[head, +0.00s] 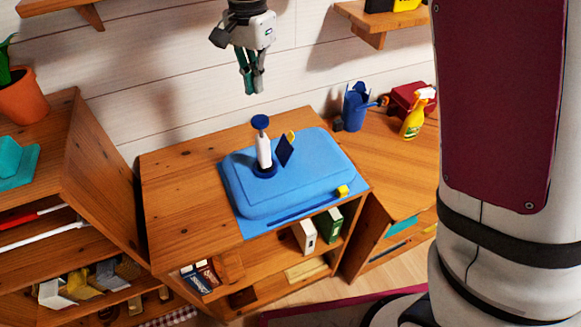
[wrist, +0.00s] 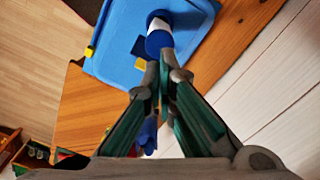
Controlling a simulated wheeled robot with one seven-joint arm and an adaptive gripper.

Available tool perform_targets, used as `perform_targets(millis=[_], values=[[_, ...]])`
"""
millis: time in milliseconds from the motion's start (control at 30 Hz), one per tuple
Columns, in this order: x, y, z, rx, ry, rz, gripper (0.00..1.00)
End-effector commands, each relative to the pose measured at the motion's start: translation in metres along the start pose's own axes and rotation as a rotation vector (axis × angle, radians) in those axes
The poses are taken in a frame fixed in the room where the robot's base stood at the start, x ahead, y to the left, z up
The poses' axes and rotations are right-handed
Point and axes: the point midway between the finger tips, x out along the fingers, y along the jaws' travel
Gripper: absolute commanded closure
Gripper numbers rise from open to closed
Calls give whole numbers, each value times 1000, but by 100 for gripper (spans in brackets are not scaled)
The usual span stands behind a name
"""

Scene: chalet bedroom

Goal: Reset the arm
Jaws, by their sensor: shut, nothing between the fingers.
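My gripper (head: 252,82) hangs fingers down in the air in the head view, in front of the white plank wall and above the wooden cabinet. Its fingers are together and empty.
Wall shelves (head: 375,20) are at the top. A plant pot (head: 22,95) is at left.

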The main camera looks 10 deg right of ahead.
Motion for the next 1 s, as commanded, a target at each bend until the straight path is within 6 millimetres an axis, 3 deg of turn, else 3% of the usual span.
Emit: perform_targets(millis=[567, 767, 1000], values=[[-6, 6, -3, -14, 4, -11, 100], [-43, 50, -12, -117, 42, -76, 100], [-79, 125, -13, -300, 131, -157, 100]])
